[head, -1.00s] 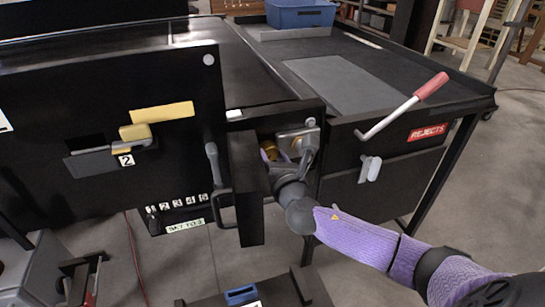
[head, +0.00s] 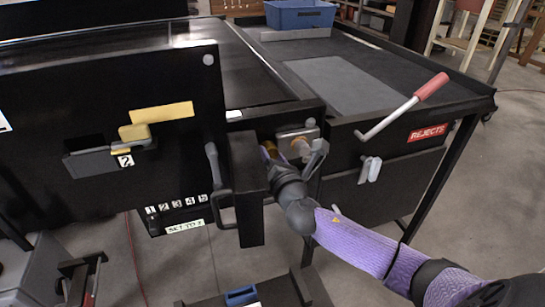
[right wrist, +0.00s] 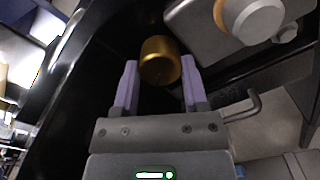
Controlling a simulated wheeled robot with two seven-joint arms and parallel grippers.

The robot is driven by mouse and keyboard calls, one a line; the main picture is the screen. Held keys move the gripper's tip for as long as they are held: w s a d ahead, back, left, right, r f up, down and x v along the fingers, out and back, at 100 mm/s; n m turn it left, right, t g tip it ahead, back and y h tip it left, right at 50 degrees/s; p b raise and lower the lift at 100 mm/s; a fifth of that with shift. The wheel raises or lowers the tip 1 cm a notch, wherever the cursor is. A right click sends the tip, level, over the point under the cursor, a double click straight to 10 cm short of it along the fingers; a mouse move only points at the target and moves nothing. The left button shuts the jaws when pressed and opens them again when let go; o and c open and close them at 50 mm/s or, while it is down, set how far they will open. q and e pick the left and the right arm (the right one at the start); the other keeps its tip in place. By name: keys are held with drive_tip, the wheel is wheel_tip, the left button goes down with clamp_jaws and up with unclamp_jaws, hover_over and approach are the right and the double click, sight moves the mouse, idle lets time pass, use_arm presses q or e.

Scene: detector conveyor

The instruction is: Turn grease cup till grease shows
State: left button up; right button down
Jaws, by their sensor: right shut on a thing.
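The brass grease cup (right wrist: 160,60) is a short gold cylinder in the right wrist view. It sits between the two purple fingertips of my right gripper (right wrist: 160,83), which is shut on it. In the head view my right gripper (head: 284,158) reaches into the dark opening between the black panels, and the cup is hard to make out there. A grey metal block (right wrist: 205,35) with a round grey knob and a gold collar lies just beyond the cup, to its right. I cannot make out any grease. My left gripper is not in view.
A black upright post (head: 246,190) stands close left of my right gripper. A red-handled lever (head: 430,87) and a pale latch (head: 370,170) are on the REJECTS side to the right. A blue bin (head: 300,14) stands on the table behind. A bent dark rod (right wrist: 245,105) is near the right finger.

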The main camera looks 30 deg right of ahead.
drive_tip(key=shift+c, duration=1.4)
unclamp_jaws()
drive_tip(key=shift+o, duration=0.8)
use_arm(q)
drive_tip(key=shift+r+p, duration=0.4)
use_arm(e)
drive_tip(key=v, duration=1)
drive_tip(key=shift+f, duration=0.1)
